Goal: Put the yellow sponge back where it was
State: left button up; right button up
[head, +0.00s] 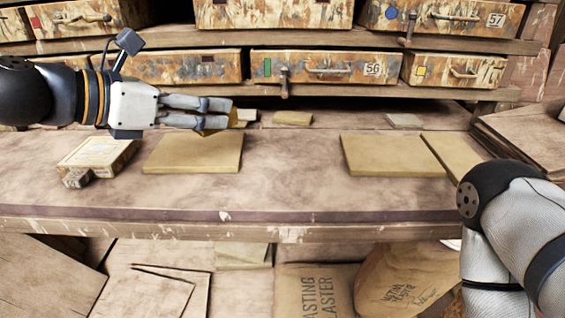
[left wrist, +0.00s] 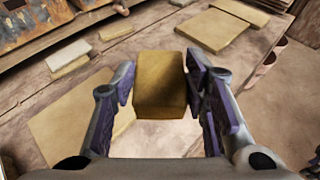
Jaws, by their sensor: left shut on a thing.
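My left gripper (head: 218,112) reaches in from the left, above the back part of the bench. It is shut on a yellow-brown block, which I take as the yellow sponge (left wrist: 161,85). The sponge sits between both fingers in the left wrist view. In the head view only a small part of the sponge (head: 214,127) shows under the fingertips, above the back right of a flat yellowish slab (head: 190,155). It looks held clear of the bench. My right arm shows at the right, but its gripper is out of view.
The bench (head: 280,185) is bare between the left slab and two flat slabs (head: 390,157) (head: 453,155) at right. Small pale blocks (head: 292,118) (head: 404,120) lie along the back. A worn box (head: 99,152) stands left. Paint-stained drawers (head: 315,68) overhang the back. Sacks (head: 405,280) stand below.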

pick_arm(q)
jog(key=w+d+f+b, duration=0.1)
jog(key=d+f, duration=0.4)
jog(key=d, duration=0.1)
jog(key=b, duration=0.2)
send_over(280, 183)
jog(key=f, duration=0.4)
jog(key=shift+s+a+f, duration=0.1)
jog(key=shift+a, duration=0.25)
jog(key=f, duration=0.3)
jog(key=shift+d, duration=0.35)
jog(key=shift+f, duration=0.25)
pick_arm(e)
jog(key=s+f+g, duration=0.1)
jog(key=s+f, duration=0.4)
jog(key=shift+s+g, duration=0.25)
jog(key=shift+g, duration=0.15)
pick_arm(q)
jog(key=shift+f, duration=0.2)
jog(key=o, duration=0.9)
jog(key=shift+o, duration=0.2)
